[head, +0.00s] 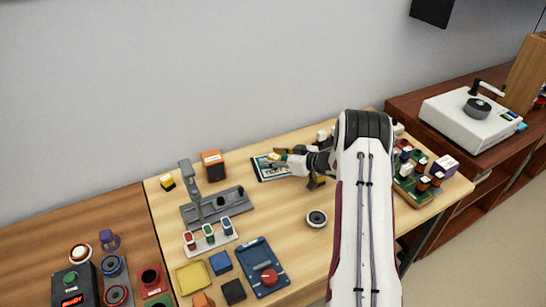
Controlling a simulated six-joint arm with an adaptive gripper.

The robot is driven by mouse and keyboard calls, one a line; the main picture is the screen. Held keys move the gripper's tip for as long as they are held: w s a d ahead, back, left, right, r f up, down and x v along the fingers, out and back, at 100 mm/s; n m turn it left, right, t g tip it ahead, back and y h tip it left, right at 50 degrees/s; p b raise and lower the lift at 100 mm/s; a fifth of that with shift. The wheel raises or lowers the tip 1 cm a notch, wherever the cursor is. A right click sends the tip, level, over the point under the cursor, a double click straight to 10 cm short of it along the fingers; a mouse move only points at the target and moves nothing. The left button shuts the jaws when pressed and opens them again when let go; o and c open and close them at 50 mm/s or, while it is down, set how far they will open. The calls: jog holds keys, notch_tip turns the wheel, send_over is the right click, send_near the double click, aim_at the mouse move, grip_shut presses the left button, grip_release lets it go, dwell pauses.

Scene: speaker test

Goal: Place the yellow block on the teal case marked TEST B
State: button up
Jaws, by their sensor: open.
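The teal case (262,174) lies flat toward the back of the light wooden table, with a pale label that reads in part "TEST"; the letter after it is too small to read. A small yellow block (274,156) shows on the case's upper part, right by my fingertips. My gripper (281,160) is open and reaches in from the right over the case. Whether a finger touches the block cannot be told at this size. My gripper and wrist hide the right end of the case.
A yellow and black cube (167,182) and an orange box (213,165) stand at the back left. A grey stand (190,214), a blue tray (262,278) and a flat yellow piece (192,276) lie nearer. A round speaker part (317,219) sits mid-table. Bare wood lies left of it.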

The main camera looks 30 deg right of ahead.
jog(key=shift+v, duration=6.05)
jog(key=shift+w, duration=0.1)
jog(key=w+r+m+h, duration=0.1)
jog(key=w+r+h, duration=0.3)
jog(key=r, duration=1)
jog(key=s+a+r+m+g+h, duration=0.1)
jog(key=s+a+r+h, duration=0.25)
jog(key=r, duration=0.25)
jog(key=s+a+r+m+h, duration=0.2)
jog(key=s+r, duration=0.2)
jog(key=r, duration=0.1)
jog(key=s+a+g+y, duration=0.1)
jog(key=s+a+g, duration=0.1)
jog(key=s+a, duration=0.5)
jog(key=s+a+f+g+y, duration=0.1)
jog(key=s+a, duration=0.7)
jog(key=s, duration=0.7)
jog(key=s+a+g+y, duration=0.2)
jog(key=s+a, duration=0.5)
jog(key=s, duration=0.4)
jog(key=shift+s+a+f+m+g, duration=0.25)
jog(key=shift+s+f+m+g, duration=0.05)
jog(key=shift+s+f+m, duration=0.1)
